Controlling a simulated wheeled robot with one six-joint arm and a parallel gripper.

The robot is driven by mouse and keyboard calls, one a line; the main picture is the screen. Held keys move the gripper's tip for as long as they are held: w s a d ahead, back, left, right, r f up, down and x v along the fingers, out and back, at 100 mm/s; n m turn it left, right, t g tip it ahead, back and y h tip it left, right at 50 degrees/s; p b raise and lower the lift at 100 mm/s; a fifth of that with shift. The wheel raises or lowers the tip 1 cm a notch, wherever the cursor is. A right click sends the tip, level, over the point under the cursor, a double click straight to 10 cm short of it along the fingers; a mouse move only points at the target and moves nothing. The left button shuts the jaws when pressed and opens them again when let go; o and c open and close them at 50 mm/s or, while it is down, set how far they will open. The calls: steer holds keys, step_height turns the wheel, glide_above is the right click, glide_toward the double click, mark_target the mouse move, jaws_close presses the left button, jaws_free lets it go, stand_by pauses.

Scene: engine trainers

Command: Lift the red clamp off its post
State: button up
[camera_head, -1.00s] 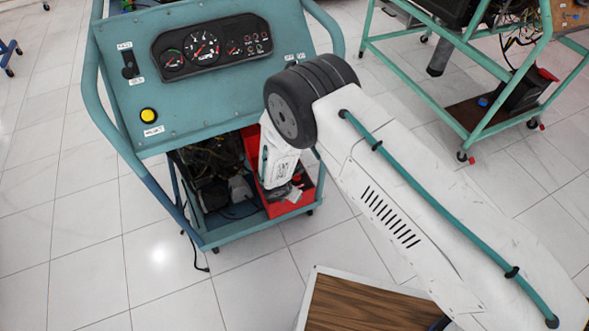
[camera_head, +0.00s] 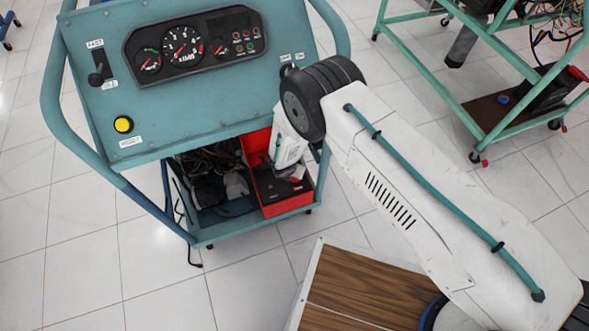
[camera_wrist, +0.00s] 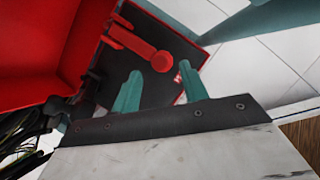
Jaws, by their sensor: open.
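The red clamp (camera_wrist: 163,61) shows in the wrist view as a round red end with a red bar running up and left, over the dark top of a black battery-like block (camera_wrist: 140,62). My gripper (camera_wrist: 160,88) has two teal fingers spread apart, with nothing between them. In the picture the clamp's round end lies just beyond the gap between the fingertips; whether they touch it I cannot tell. The post is not distinguishable. In the head view the black block (camera_head: 279,187) sits in a red box; my arm covers part of it, and the clamp cannot be made out.
The red box (camera_head: 257,150) has tall walls close to my gripper; one fills the left of the wrist view (camera_wrist: 35,50). It stands on the lower shelf of the teal trainer (camera_head: 215,237), under the overhanging gauge panel (camera_head: 170,105). Cables lie left of the box.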

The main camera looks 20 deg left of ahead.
steer(key=shift+x, duration=1.75)
steer(key=shift+c, duration=0.3)
jaws_close()
